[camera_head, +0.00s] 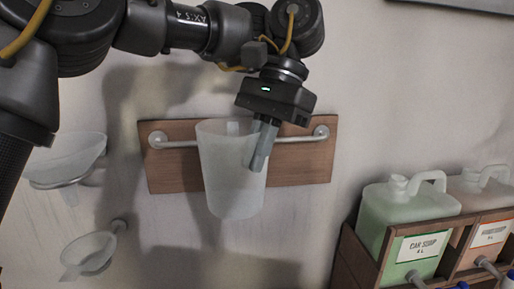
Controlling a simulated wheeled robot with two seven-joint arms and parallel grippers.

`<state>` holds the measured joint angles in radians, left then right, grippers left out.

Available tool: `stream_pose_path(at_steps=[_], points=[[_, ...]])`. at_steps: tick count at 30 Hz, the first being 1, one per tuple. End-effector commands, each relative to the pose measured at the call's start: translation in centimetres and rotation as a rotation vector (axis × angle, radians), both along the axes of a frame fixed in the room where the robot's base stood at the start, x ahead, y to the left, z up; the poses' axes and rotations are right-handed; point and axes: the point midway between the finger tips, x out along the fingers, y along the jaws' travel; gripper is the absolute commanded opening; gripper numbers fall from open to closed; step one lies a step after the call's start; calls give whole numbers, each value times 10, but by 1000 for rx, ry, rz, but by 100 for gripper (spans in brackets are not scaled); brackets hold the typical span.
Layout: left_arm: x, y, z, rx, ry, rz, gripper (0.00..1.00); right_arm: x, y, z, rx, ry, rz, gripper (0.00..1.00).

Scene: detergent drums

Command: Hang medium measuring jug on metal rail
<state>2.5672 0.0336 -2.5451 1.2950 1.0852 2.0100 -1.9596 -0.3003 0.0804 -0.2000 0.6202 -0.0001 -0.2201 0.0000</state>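The measuring jug (228,180), a frosted translucent tapered cup, is upright in front of the metal rail (180,144). The rail runs across a brown wooden board (300,165) on the wall. A pale tab (232,128) shows at the jug's rear rim, level with the rail; I cannot tell whether it is hooked over it. My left gripper (260,158) comes down from above at the jug's right side. Its grey fingers are close together over the right wall and appear shut on it. My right gripper is not in view.
Two frosted funnel-like vessels (68,160) (90,252) sit in wall holders at the left. At the lower right, a wooden rack (352,255) holds a green CAR SOAP container (405,210) and a pinkish container (480,190). The wall below the jug is clear.

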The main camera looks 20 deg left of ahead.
Motion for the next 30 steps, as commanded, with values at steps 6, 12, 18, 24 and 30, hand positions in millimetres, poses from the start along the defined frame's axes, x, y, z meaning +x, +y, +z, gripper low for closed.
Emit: stream_pose_path(at_steps=[6,12,18,24,30], points=[[0,0,-14,0,0,1,0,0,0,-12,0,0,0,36],[0,0,-18,0,0,1,0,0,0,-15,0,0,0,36],[0,0,-18,0,0,1,0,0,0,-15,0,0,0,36],[0,0,-18,0,0,1,0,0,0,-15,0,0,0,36],[0,0,-18,0,0,1,16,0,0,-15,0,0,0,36]])
